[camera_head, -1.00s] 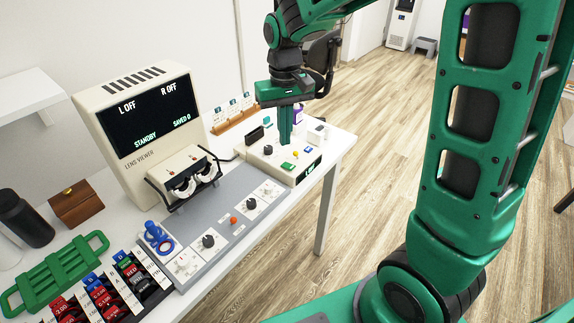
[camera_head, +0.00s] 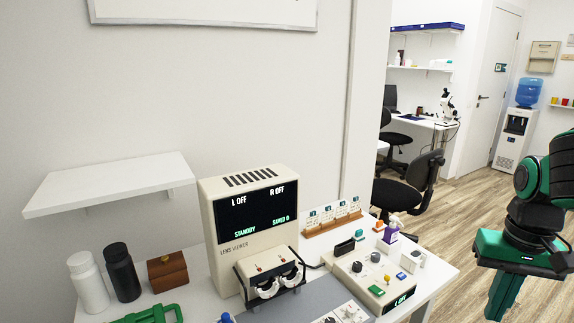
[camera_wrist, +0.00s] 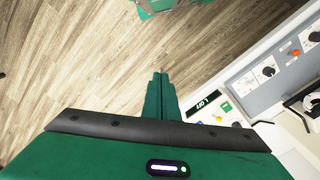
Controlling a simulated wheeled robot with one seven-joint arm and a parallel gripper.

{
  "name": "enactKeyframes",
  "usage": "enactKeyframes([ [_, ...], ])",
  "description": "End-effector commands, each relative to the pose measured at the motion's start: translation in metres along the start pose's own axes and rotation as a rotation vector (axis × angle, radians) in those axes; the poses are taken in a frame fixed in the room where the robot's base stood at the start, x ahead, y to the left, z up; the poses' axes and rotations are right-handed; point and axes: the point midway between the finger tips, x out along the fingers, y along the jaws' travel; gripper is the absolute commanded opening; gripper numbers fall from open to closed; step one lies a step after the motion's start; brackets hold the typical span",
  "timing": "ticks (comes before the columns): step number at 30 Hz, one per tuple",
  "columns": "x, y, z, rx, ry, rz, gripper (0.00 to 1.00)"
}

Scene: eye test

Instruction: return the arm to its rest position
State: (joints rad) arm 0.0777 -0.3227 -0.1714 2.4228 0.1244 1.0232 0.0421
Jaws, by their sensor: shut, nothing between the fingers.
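My gripper (camera_head: 503,296) is at the right edge of the head view, pointing down, beside the table and over the wooden floor. Its green fingers are together with nothing between them; they also show closed in the wrist view (camera_wrist: 160,88). Part of my arm is cut off by the right edge of the head view. In the wrist view the control box (camera_wrist: 222,108) on the table lies just right of the fingers, apart from them. The same box (camera_head: 345,268) stands on the table to the left of my gripper in the head view.
The lens viewer (camera_head: 216,222) on the table reads L OFF, R OFF, STANDBY. A wall shelf (camera_head: 110,182), white bottle (camera_head: 90,284), black bottle (camera_head: 122,272) and wooden box (camera_head: 168,271) are at left. A black chair (camera_head: 412,190) stands behind the table. Open floor (camera_head: 460,215) lies at right.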

Motion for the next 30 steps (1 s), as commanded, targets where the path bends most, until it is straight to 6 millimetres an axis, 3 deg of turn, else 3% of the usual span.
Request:
enactKeyframes([
  [3, 0.004, 0.031, 0.037, 0.085, -0.001, -0.01, 0.0],
  [9, 0.013, 0.053, 0.073, 0.156, -0.008, -0.02, 0.0],
  [30, 0.014, 0.056, 0.079, 0.167, -0.01, -0.021, 0.0],
])
